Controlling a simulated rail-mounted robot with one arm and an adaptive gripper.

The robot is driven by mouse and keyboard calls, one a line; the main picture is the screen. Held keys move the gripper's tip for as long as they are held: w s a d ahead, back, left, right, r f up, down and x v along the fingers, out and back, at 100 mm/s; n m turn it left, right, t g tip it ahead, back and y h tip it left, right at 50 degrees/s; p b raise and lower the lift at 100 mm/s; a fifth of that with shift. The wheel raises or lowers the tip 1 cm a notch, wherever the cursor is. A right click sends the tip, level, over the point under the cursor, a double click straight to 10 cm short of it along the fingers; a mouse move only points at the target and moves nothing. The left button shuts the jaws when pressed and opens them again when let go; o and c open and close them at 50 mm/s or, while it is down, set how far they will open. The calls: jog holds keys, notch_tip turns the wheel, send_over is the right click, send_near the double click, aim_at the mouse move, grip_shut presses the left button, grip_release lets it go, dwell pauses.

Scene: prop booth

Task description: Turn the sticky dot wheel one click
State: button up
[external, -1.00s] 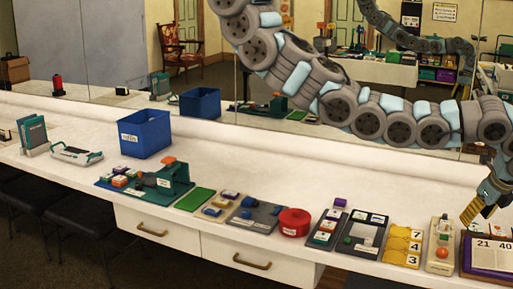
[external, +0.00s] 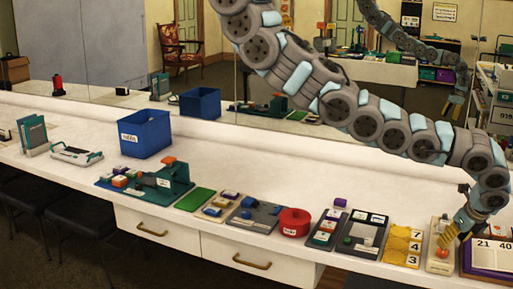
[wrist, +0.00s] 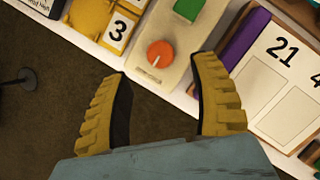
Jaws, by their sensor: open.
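A round orange knob (wrist: 160,54) with a white pointer line sits on a narrow beige panel (wrist: 152,78), with small unreadable print below it. It looks like the wheel, though I cannot read its name. In the external view the knob (external: 442,254) is on the panel at the right of the counter. My gripper (external: 447,239) is just above this panel, fingers pointing down. In the wrist view my gripper (wrist: 161,69) is open and empty, its yellow fingers apart on either side of the knob's line. I see no contact with the knob.
A green block (wrist: 188,8) is on the same panel. Left of it is a yellow number board (external: 402,245); right is a board reading 21 and 40 (external: 490,255) with a purple strip. A red round case (external: 294,222) stands further left. The counter's front edge is close.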

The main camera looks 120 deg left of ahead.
aim_at(433, 244)
jog(key=shift+b+x, duration=0.55)
jog(key=shift+x, duration=2.15)
jog(key=shift+c, duration=0.3)
grip_shut()
